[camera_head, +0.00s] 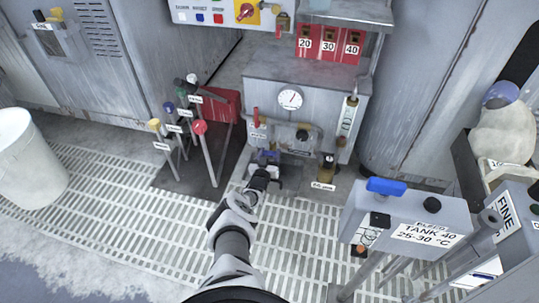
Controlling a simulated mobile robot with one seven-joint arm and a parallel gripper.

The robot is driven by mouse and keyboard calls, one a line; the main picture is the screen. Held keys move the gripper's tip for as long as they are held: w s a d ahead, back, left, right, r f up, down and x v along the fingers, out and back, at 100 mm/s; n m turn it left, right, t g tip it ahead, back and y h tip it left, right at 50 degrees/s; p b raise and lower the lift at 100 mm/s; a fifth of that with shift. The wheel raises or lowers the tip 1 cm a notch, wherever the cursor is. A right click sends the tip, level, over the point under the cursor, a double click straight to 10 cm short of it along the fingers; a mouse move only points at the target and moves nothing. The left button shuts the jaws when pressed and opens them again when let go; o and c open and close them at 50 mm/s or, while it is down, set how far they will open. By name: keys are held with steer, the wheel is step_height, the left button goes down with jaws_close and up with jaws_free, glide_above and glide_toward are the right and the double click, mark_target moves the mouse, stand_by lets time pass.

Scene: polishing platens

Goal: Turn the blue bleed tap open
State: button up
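The blue tap handle (386,186) lies roughly crosswise in the picture on top of a grey box (362,204). The box carries a white label (430,234) that reads "TANK 40, 25-30 °C" under a partly legible word that looks like "BLEED". My gripper (268,160) is up and to the left of the tap, well apart from it, in front of the grey cabinet with the gauge. The gripper is small and dark here, so its fingers cannot be made out.
A black knob (432,204) is on the same box, right of the tap. Levers with coloured knobs (199,127) stand left of my arm. A white bucket (28,160) is far left. A gauge (290,99) is on the cabinet. Grated floor (120,205) lies open at left.

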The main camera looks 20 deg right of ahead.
steer(key=c, duration=0.5)
steer(key=shift+o, duration=0.2)
steer(key=shift+n, duration=1.5)
steer(key=o, duration=1)
steer(key=shift+s+a+r+p, duration=0.15)
steer(key=shift+s+a+p, duration=0.2)
steer(key=shift+p, duration=0.4)
steer(key=p+v, duration=0.9)
steer(key=v, duration=0.4)
